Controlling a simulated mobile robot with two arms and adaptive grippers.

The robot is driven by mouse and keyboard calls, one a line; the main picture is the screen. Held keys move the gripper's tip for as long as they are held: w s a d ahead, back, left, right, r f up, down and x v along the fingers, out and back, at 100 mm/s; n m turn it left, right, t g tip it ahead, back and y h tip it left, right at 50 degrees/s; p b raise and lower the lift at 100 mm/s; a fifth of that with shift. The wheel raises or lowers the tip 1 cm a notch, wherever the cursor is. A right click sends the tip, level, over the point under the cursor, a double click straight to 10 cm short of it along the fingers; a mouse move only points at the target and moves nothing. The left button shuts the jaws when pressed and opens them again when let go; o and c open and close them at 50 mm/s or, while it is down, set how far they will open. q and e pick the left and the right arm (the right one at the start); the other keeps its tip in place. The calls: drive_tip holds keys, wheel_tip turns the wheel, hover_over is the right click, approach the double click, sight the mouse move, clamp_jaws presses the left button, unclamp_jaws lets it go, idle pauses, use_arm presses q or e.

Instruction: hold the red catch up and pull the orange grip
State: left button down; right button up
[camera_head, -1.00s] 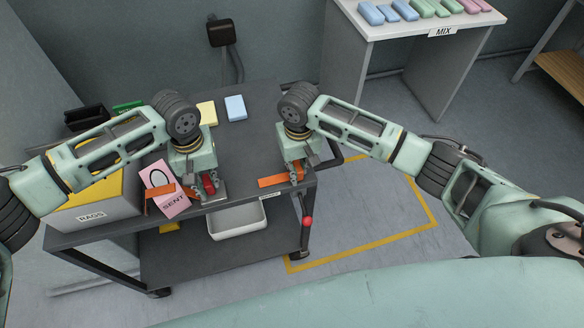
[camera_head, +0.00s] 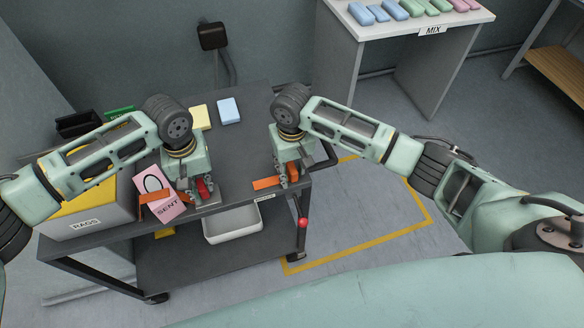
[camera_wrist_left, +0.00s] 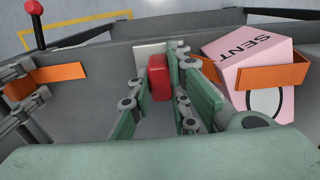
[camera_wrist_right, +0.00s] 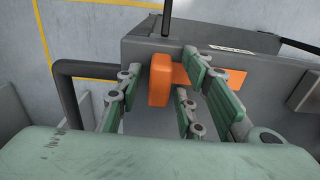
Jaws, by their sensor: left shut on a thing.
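The red catch (camera_head: 203,188) stands on a pale plate at the cart's front edge. My left gripper (camera_head: 200,191) is on it from above. In the left wrist view the red catch (camera_wrist_left: 159,78) is between its fingers, and the gripper is shut on it. The orange grip (camera_wrist_right: 159,80) is an upright block with an orange strip beside it, further right along the edge; the strip (camera_head: 266,183) shows in the head view. My right gripper (camera_wrist_right: 160,66) is open around the grip, with gaps visible beside the block. My fingers partly hide the grip in the head view.
The RAGS box (camera_head: 85,222) is further left. A white bin (camera_head: 232,226) is below.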

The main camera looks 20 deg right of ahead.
sight(292, 167)
drive_tip(key=shift+r, duration=0.1)
wheel_tip(292, 167, up, 12)
idle(0.6)
use_arm(q)
drive_tip(key=shift+f, duration=0.8)
drive_tip(key=c, duration=1.6)
unclamp_jaws()
drive_tip(key=shift+o, duration=0.2)
